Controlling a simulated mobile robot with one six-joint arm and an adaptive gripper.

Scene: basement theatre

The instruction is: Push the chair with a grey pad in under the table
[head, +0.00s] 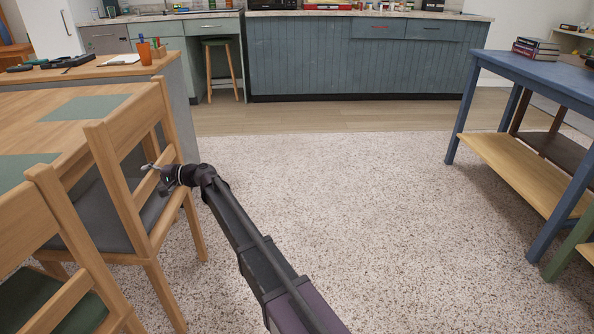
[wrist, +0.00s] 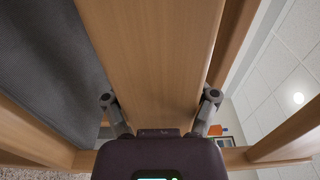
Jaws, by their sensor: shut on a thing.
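The chair with a grey pad (head: 95,218) stands upright at the left in the head view, its wooden back (head: 112,172) towards me. It is beside the wooden table (head: 52,102), whose top shows beyond the chair back. How far the seat reaches under the tabletop is hard to tell. My gripper (head: 152,170) is at the chair back and shut on one of its wooden parts. In the wrist view, a broad wooden slat (wrist: 160,75) runs between the two fingers of my gripper (wrist: 160,98). The grey pad (wrist: 50,70) fills the upper left there.
A second chair with a green pad (head: 65,305) stands at the lower left, close to the first. A counter (head: 125,70) adjoins the table's far side. A blue table (head: 530,70) with shelves stands at the right. The speckled floor (head: 350,200) between is clear.

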